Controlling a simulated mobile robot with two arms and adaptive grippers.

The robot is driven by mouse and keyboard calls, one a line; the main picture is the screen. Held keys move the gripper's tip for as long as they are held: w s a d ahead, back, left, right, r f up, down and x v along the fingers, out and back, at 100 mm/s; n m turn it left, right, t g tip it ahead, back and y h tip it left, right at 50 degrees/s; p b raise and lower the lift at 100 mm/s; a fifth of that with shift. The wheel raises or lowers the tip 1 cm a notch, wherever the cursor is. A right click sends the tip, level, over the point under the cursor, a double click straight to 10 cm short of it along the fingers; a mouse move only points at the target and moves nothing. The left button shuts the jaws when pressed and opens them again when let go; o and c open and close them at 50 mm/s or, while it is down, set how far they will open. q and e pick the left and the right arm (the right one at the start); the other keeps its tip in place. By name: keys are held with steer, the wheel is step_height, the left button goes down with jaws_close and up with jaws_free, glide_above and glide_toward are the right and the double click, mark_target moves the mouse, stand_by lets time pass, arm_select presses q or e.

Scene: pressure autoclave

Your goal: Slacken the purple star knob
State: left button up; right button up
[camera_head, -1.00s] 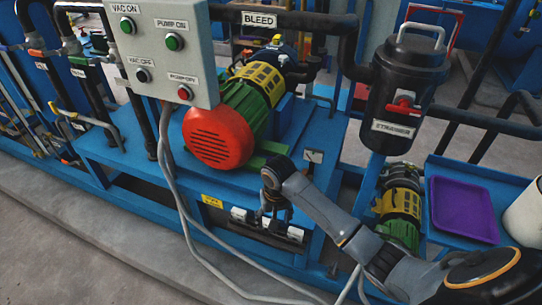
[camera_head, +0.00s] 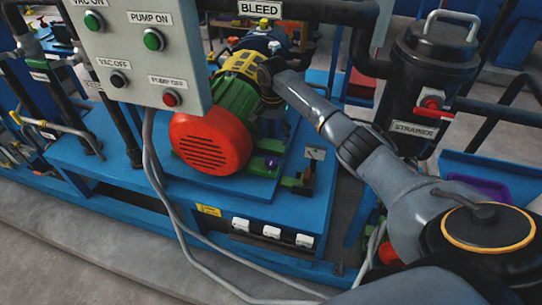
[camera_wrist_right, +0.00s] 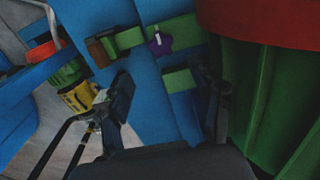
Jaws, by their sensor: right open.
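The purple star knob (camera_head: 272,163) sits low beside the red end of the large motor, at a green foot on the blue base. In the right wrist view the knob (camera_wrist_right: 159,43) shows near the top middle, beside a green block. My right gripper (camera_wrist_right: 168,95) is open and empty, its dark fingers spread either side of the picture's middle. The knob lies beyond the fingertips in that view, apart from them. In the head view my right arm reaches over the motor, and the fingers are mostly hidden behind my wrist. My left gripper is out of view.
The red-ended motor (camera_head: 209,143) stands close to my right gripper; its green ribs (camera_wrist_right: 277,105) fill the wrist view's right side. A grey control box (camera_head: 138,52) hangs at left. The black strainer (camera_head: 428,75) and a purple tray (camera_head: 490,190) are at right.

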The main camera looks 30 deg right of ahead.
glide_above(272, 160)
step_height(272, 160, down, 6)
steer(key=shift+f, duration=0.15)
steer(key=shift+f+b, duration=0.55)
steer(key=shift+f, duration=1.45)
steer(key=c, duration=1.2)
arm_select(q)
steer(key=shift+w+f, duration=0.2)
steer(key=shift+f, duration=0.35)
arm_select(e)
steer(key=shift+o, duration=0.2)
